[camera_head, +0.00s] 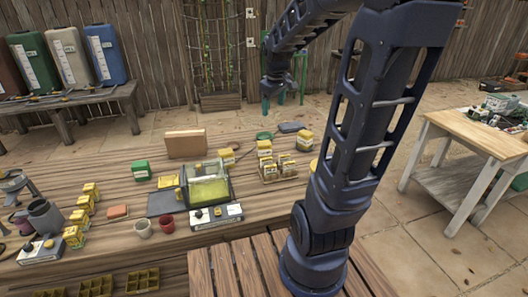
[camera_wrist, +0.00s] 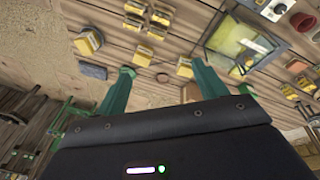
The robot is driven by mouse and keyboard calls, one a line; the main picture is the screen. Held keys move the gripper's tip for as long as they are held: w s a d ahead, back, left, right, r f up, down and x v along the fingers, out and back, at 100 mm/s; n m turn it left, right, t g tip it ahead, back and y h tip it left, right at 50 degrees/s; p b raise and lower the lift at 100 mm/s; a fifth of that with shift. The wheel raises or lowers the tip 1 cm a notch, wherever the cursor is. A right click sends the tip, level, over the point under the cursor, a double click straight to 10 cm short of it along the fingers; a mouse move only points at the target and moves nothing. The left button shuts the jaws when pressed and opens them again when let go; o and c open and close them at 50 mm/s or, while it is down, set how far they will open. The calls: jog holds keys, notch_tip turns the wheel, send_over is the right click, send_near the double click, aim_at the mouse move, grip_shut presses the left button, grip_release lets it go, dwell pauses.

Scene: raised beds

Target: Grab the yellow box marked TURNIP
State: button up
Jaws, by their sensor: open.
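Several yellow boxes stand on the wooden table; their labels are too small to read, so I cannot tell which is marked TURNIP. Single ones are a yellow box left of the tray (camera_head: 226,157), a yellow box behind the tray (camera_head: 265,148) and a yellow box at the right (camera_head: 305,141). These also show in the wrist view as the right box (camera_wrist: 184,68), middle box (camera_wrist: 142,55) and left box (camera_wrist: 88,42). More stand in a tray (camera_head: 280,178) and in a row at left (camera_head: 92,190). My gripper (camera_wrist: 163,70) is open and empty, above the table's far side.
A clear-lidded case (camera_head: 207,185) stands mid-table, with a cardboard box (camera_head: 186,143) behind it. Two cups, including a red cup (camera_head: 167,224), stand in front.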

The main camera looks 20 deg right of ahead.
jog(key=w+d+f+n+g, duration=0.15)
jog(key=w+f+n, duration=0.35)
jog(key=w+f, duration=0.7)
jog(key=n+g, duration=0.1)
jog(key=n, duration=0.4)
send_near(264, 151)
jog(key=shift+w+d, duration=0.25)
jog(key=shift+w, duration=0.35)
jog(key=shift+w+d, duration=0.25)
jog(key=shift+w, duration=0.35)
jog(key=shift+w+f, duration=0.2)
jog(key=shift+f, duration=0.3)
notch_tip(264, 151, down, 11)
jog(key=shift+r, duration=0.15)
jog(key=shift+c, duration=0.2)
jog(key=c, duration=1.1)
